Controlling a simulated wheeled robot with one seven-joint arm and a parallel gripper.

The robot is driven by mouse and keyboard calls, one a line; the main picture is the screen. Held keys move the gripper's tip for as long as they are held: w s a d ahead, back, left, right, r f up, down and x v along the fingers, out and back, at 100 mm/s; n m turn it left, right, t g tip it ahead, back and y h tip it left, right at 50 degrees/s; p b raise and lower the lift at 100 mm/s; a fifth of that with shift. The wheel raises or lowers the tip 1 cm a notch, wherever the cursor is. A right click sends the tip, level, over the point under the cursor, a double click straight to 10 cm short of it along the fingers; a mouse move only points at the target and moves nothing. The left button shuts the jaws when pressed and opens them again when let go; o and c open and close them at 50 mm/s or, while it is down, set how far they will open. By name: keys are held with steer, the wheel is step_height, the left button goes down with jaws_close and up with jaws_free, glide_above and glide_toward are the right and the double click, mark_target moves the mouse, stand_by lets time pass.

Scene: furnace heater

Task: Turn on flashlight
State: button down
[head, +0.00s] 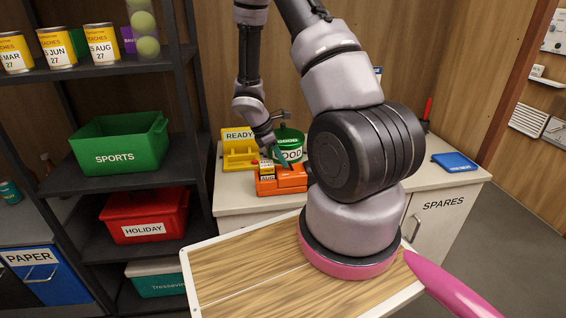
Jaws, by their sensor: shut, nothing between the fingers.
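I cannot pick out a flashlight for certain in the head view. My gripper (283,164) is at the end of the arm, over the back left of the white cabinet top. It points down and looks shut and empty, its tip close above or beside an orange item (283,183) with small dark labels. I cannot tell whether they touch. A yellow holder (239,154) marked READY stands behind and left of the orange item. A slim red and black upright item (427,112) stands at the cabinet's back right; what it is cannot be told.
A blue tray (455,162) lies on the right of the SPARES cabinet (440,212). A dark shelf at left holds cans, a green SPORTS bin (120,142) and a red HOLIDAY bin (145,216). My arm hides the cabinet's middle.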

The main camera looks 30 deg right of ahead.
steer(key=shift+d+r+y, duration=0.15)
steer(key=shift+d+y, duration=0.05)
steer(key=shift+y, duration=0.2)
steer(key=shift+s+d+r+t+y, duration=0.2)
steer(key=shift+d+t+y, duration=0.25)
steer(key=shift+y, duration=0.45)
steer(key=shift+d+r, duration=0.1)
steer(key=shift+d, duration=0.05)
steer(key=shift+s+d+r, duration=0.1)
steer(key=shift+d, duration=0.15)
steer(key=shift+v, duration=0.8)
steer(key=shift+d, duration=0.15)
